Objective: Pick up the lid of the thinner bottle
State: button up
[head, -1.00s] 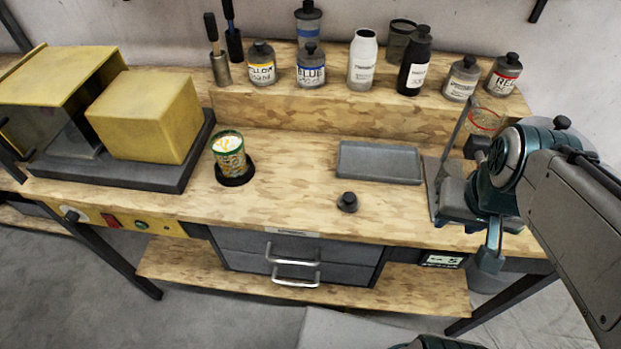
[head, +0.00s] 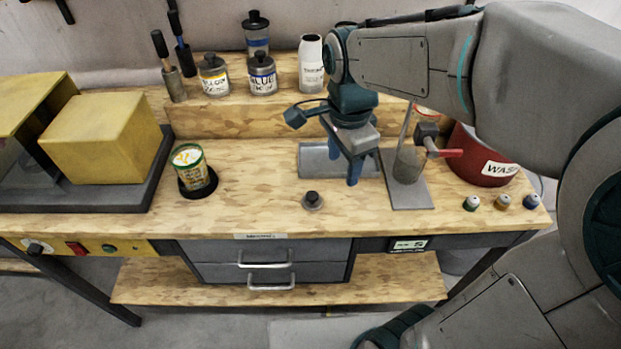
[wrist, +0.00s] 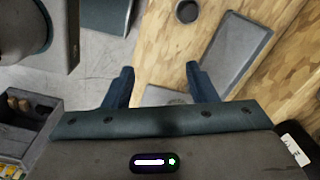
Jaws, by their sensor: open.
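The lid (head: 312,201) is a small dark round cap with a knob, lying on the bench near its front edge. It also shows in the wrist view as a dark disc (wrist: 187,11) at the top edge. The thinner bottle (head: 311,70) is white with an uncapped top, on the raised shelf. My gripper (head: 345,168) points down over the right part of the grey tray, above and behind the lid and to its right. Its two blue fingers are apart with nothing between them, as the wrist view also shows (wrist: 158,75).
The grey tray (head: 315,158) lies behind the lid. A stand (head: 408,190), red waste bin (head: 478,165) and small bottles (head: 502,201) are to the right. A patterned cup (head: 191,168) sits left. The bench around the lid is clear.

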jog(key=w+a+m+g+h, duration=0.1)
jog(key=w+a+m, duration=0.3)
jog(key=a+m, duration=0.3)
jog(key=m, duration=0.2)
send_over(312, 195)
jog(key=shift+h, duration=0.3)
jog(key=f, duration=0.8)
jog(key=shift+s+a+f, duration=0.2)
jog(key=shift+s+f, duration=0.05)
jog(key=shift+f, duration=0.05)
jog(key=f, duration=0.3)
jog(key=f+p, duration=0.1)
jog(key=shift+w+f, duration=0.2)
jog(key=shift+w, duration=0.15)
jog(key=shift+d+f, duration=0.1)
jog(key=shift+f, duration=0.45)
jog(key=c, duration=1.1)
